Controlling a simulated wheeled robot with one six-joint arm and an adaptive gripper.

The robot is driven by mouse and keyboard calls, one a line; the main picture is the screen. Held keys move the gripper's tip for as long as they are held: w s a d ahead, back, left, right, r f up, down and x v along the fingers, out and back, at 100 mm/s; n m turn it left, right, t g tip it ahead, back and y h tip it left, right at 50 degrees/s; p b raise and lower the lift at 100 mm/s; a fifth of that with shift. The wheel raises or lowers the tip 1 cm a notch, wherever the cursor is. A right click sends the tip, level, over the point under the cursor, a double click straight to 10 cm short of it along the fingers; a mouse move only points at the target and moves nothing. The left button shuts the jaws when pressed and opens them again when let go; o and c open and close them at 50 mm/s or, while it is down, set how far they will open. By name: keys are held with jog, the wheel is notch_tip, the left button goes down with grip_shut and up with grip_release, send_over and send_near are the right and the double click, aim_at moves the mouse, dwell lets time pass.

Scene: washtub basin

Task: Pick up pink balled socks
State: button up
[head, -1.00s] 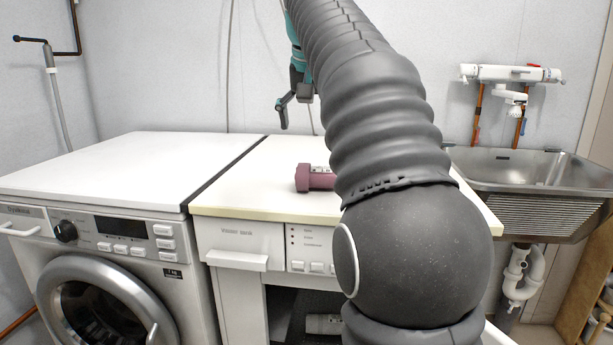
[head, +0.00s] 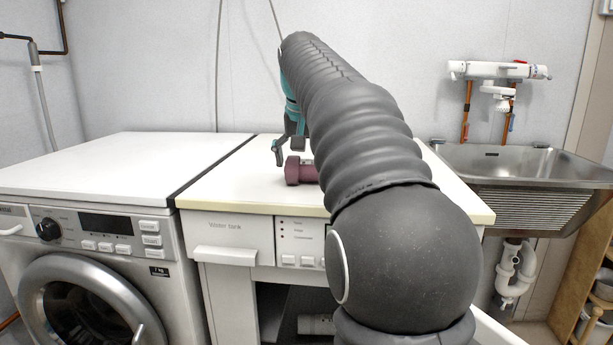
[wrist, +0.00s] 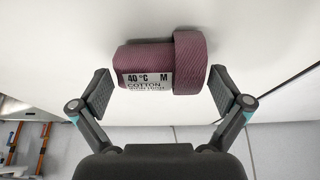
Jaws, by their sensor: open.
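The pink balled socks (head: 300,171) lie on the white top of the right-hand appliance, partly hidden behind my arm in the head view. In the wrist view the socks (wrist: 150,66) show as a dusky pink roll with a folded cuff at the right and a white label. My gripper (wrist: 161,93) is open, with one pad left of the socks and one right. Gaps show between the pads and the socks.
A white worktop (head: 235,185) carries the socks and is otherwise clear around them. A washing machine (head: 90,265) stands at the left, with a dark gap between the tops. A metal washtub basin (head: 535,170) with a wall tap (head: 500,72) is at the right.

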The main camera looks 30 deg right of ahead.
jog(key=shift+x, duration=1.1)
jog(key=c, duration=0.8)
